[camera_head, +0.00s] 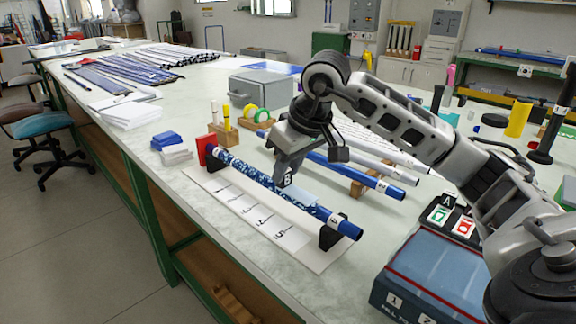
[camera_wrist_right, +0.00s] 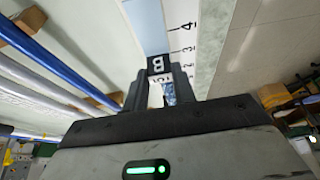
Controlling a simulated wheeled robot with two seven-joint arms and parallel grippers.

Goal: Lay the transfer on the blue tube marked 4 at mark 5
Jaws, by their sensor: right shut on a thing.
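The blue tube marked 4 (camera_head: 346,228) lies on black rests above a white board (camera_head: 238,207) with numbered marks. Mark 5 (camera_head: 281,234) is towards the tube's near right end. Much of the tube carries a mottled blue-and-white pattern. My right gripper (camera_head: 284,178) is over the tube's middle, shut on a black tab marked B (camera_head: 288,181), which also shows between the fingers in the right wrist view (camera_wrist_right: 157,64). A pale blue strip (camera_head: 303,196), seemingly the transfer, extends from it along the tube; whether it touches is unclear. My left gripper is out of view.
A red block (camera_head: 205,150) stands at the tube's far left end. More blue and white tubes (camera_head: 380,184) lie behind on wooden rests. A blue box (camera_head: 405,275) with a tag marked A stands at the right. The bench front left of the board is clear.

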